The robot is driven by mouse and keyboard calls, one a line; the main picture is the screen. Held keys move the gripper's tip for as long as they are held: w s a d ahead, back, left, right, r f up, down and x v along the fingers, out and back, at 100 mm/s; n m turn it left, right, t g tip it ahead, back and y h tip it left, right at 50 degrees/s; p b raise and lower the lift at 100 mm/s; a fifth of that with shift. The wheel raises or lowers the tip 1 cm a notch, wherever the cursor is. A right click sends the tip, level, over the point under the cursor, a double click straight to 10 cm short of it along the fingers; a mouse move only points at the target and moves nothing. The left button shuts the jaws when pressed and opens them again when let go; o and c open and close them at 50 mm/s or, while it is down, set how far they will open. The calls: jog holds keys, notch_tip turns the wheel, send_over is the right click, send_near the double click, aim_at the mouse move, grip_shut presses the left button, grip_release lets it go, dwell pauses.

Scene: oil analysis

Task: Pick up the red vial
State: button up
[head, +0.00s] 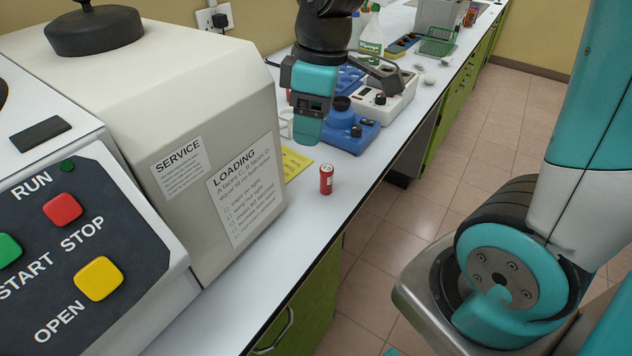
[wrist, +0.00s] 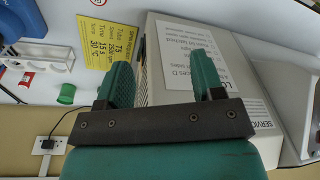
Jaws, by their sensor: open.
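The red vial (head: 326,180) stands upright on the white bench, close to the front edge and right of the beige machine. It has a pale top and a small white label. My gripper (head: 308,112) is above and behind it in the head view, apart from it. In the wrist view my gripper (wrist: 163,82) shows two separated teal fingers with nothing held between them.
The beige machine (head: 235,110) with its button panel (head: 75,240) fills the left. A yellow note (head: 295,163) lies behind the vial. A blue device (head: 352,132) and white device (head: 392,98) stand farther back. The wrist view shows a green cylinder (wrist: 67,94).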

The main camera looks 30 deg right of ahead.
jog(key=n+h, duration=0.1)
jog(key=h, duration=0.1)
send_over(327, 168)
notch_tip(327, 168, down, 3)
jog(key=shift+n+g, duration=0.3)
notch_tip(327, 168, down, 11)
jog(key=shift+d, duration=0.1)
jog(key=shift+f+p, duration=0.7)
jog(key=shift+f, duration=2.35)
jog(key=shift+c, duration=0.3)
jog(key=c, duration=0.9)
